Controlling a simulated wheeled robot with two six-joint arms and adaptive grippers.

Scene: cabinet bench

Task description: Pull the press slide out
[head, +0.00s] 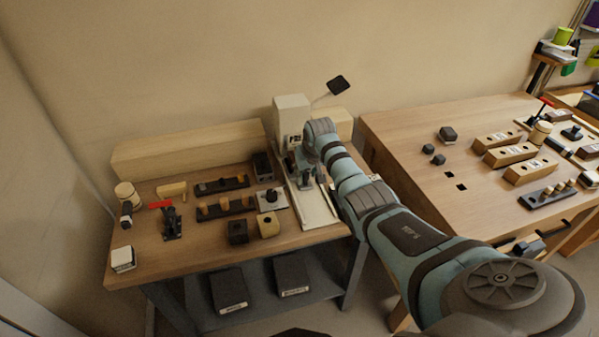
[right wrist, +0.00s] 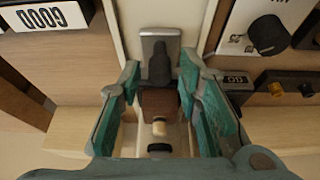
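The press (head: 292,115) is a pale upright box at the back of the left bench, with a long pale base (head: 318,212) running toward the front. My right gripper (head: 304,180) is low over this base, in front of the press. In the right wrist view, my right gripper (right wrist: 160,75) has its teal fingers spread. Between them are a grey metal plate (right wrist: 159,44) with a dark upright piece (right wrist: 159,68) and a brown block (right wrist: 159,103) with a pale peg. Gaps show beside the dark piece. Which part is the slide's handle is unclear. My left gripper is out of view.
Left of the press base stand a plate with a dark knob (head: 271,200), a wooden block with a hole (head: 268,224) and peg racks (head: 225,207). A red-handled clamp (head: 171,221) is farther left. A second bench (head: 400,130) with blocks stands at right.

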